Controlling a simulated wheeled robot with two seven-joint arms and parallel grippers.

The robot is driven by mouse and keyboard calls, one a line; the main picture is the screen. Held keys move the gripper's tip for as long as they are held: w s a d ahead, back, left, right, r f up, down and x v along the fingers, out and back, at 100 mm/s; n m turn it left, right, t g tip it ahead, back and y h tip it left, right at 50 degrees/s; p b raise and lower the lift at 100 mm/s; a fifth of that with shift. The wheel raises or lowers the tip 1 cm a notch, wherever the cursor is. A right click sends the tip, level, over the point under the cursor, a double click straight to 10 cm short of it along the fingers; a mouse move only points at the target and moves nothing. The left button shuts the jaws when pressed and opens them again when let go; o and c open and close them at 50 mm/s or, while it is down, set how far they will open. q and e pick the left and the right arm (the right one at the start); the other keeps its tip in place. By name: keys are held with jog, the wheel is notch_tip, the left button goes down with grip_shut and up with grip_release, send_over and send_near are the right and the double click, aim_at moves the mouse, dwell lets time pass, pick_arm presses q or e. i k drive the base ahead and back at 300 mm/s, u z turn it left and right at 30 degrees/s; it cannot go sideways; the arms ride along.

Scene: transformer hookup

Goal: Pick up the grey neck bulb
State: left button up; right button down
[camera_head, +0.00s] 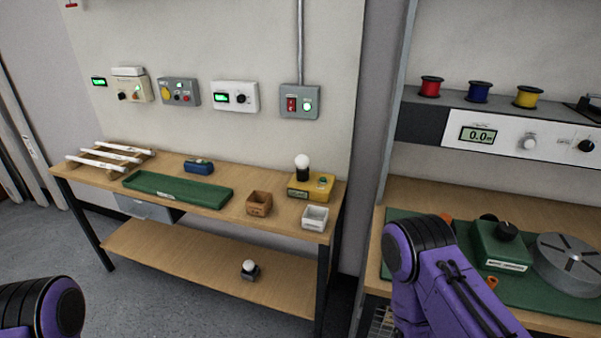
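A white round bulb (249,265) sits on a small dark base on the lower shelf of the left bench. Another white bulb (302,161) stands upright on a yellow box (311,187) on the bench top, with a dark part below its globe. Both are small in the picture, and I cannot tell for sure which one has the grey neck. Purple links of my arms show at the bottom left and lower right. Neither of my grippers is in view.
The bench (190,262) carries a green tray (158,188), a brown box (258,204), a white box (315,217) and a blue device (199,166). The lower shelf is otherwise clear. A green winding machine (500,246) stands on the right bench.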

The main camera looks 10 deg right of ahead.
aim_at(302, 162)
jog(key=z, duration=0.1)
jog(key=i, duration=0.55)
jog(key=z, duration=1.4)
